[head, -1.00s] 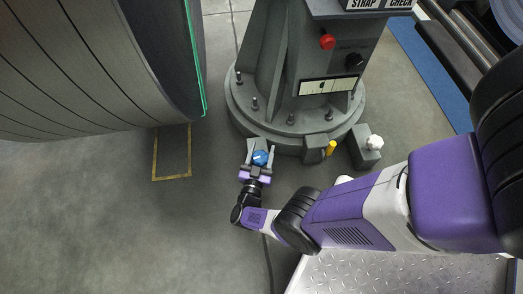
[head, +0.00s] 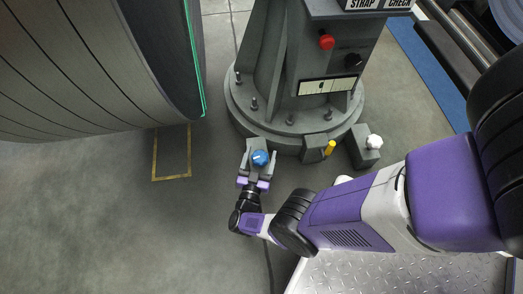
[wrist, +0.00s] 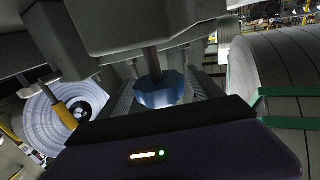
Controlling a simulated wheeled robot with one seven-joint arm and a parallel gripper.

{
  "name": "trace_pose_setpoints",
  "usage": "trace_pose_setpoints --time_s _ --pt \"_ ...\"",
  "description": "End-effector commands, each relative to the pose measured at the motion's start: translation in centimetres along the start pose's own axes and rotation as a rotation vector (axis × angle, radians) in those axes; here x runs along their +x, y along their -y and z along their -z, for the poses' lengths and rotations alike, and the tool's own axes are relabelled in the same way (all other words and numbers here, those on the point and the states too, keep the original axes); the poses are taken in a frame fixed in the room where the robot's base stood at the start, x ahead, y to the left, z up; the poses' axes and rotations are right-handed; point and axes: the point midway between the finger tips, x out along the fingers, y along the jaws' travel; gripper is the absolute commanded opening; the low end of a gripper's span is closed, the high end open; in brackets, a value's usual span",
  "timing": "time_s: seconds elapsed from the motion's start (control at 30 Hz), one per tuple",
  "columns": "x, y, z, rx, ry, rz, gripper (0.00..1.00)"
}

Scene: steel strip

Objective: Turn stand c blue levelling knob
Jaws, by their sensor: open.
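The blue levelling knob (head: 260,158) sits on a grey block at the front of the round stand base (head: 290,135). My gripper (head: 260,160) is at the knob, with one finger on each side of it and the jaws open. In the wrist view the blue knob (wrist: 160,90) shows between the two fingers, under a dark vertical stem. I cannot tell whether either finger touches it.
A large steel coil (head: 100,65) is at the upper left. Red (head: 327,41) and black (head: 353,60) knobs are on the stand's panel. Floor at the lower left is clear.

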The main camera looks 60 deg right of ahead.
Motion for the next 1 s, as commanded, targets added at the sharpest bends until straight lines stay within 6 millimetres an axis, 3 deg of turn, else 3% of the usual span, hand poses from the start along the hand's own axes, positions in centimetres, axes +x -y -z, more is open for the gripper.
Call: trace_pose_setpoints --time_s 0.2,0.4,1.0 --pt "-3.8 0.1 0.0 -0.001 0.001 0.005 0.75" --pt "-5.6 0.0 0.0 0.000 0.001 0.001 0.75" --pt "-5.9 0.0 0.0 0.000 0.000 0.001 0.75"
